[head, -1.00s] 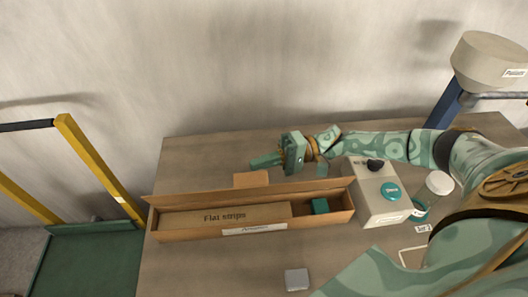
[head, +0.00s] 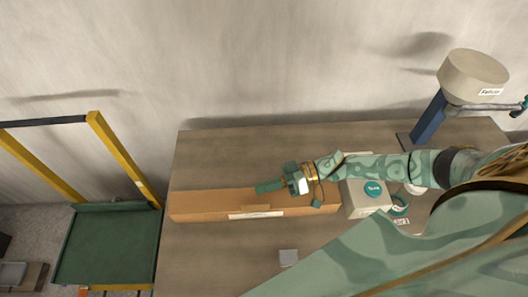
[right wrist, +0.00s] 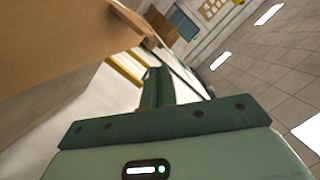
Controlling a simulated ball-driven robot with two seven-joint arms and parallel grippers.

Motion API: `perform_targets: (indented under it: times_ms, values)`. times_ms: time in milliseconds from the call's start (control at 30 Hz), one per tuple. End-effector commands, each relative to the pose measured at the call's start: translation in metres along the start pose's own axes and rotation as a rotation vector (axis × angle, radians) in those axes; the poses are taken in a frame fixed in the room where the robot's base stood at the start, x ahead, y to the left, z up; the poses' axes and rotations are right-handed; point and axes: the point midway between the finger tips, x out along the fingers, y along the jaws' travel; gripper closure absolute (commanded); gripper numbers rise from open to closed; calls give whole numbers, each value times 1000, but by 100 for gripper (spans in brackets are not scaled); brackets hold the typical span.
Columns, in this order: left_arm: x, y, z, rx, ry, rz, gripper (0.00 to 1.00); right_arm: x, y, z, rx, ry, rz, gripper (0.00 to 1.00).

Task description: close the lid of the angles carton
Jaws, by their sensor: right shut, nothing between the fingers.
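The angles carton is a long brown box with a white label (head: 255,214) on its front wall. Its lid (head: 215,202) lies forward over the opening, and the contents are hidden. A small tab (head: 256,208) shows at the lid's front edge; I cannot tell whether it is tucked in. My right gripper (head: 262,187) is shut and empty, over the back part of the lid right of its middle. I cannot tell whether it touches. In the right wrist view the shut fingers (right wrist: 155,82) point away beside a brown cardboard panel (right wrist: 60,45). My left gripper is not in view.
A pale box with a teal round mark (head: 374,189) stands right of the carton, under my right forearm. A small grey block (head: 289,257) lies in front. A blue post (head: 430,118) stands at the back right. The table (head: 210,255) is clear at front left.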

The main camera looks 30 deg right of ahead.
Motion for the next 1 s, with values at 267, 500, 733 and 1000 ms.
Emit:
perform_targets:
  times_ms: [267, 500, 733, 1000]
  values:
    - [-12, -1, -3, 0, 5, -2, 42, 4, -7, 18, -208, 1, 53, 100]
    - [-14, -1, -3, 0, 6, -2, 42, 7, -8, 28, -263, 0, 66, 100]
    - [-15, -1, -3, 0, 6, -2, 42, 8, -8, 33, -261, 0, 66, 100]
    - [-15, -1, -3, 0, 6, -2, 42, 8, -8, 34, -260, 0, 66, 100]
